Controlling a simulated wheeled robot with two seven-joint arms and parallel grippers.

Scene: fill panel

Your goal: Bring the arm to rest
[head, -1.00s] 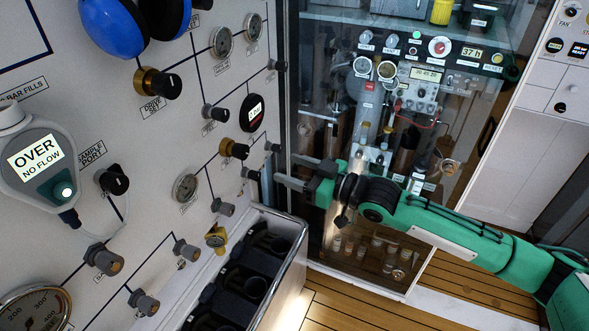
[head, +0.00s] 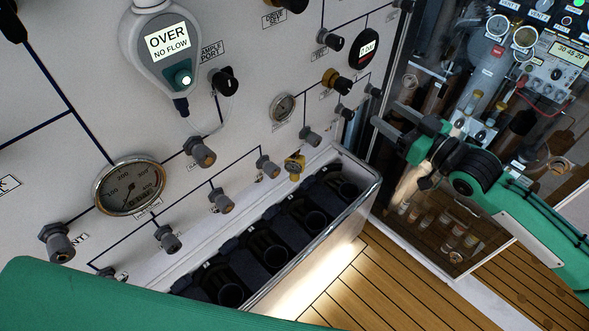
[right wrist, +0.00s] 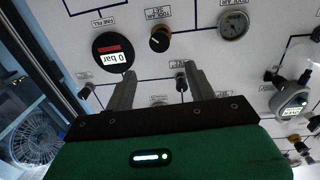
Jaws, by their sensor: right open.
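My right gripper (head: 390,114) is at the right end of the panel in the head view, its two grey fingers apart and empty. In the right wrist view the open fingers (right wrist: 160,75) point at the white fill panel (right wrist: 85,28). A small dark knob (right wrist: 181,82) shows close to one finger in that view; I cannot tell whether they touch. My green right arm (head: 525,215) comes in from the right. A green arm part of mine (head: 130,300) crosses the lower left of the head view. My left gripper is out of view.
The panel (head: 90,110) carries several knobs, gauges and a handheld meter (head: 165,45) reading OVER, NO FLOW. A bin (head: 310,260) with dark round holders stands below it. A glass cabinet (head: 480,60) is behind my right arm. The wooden floor (head: 380,290) is clear.

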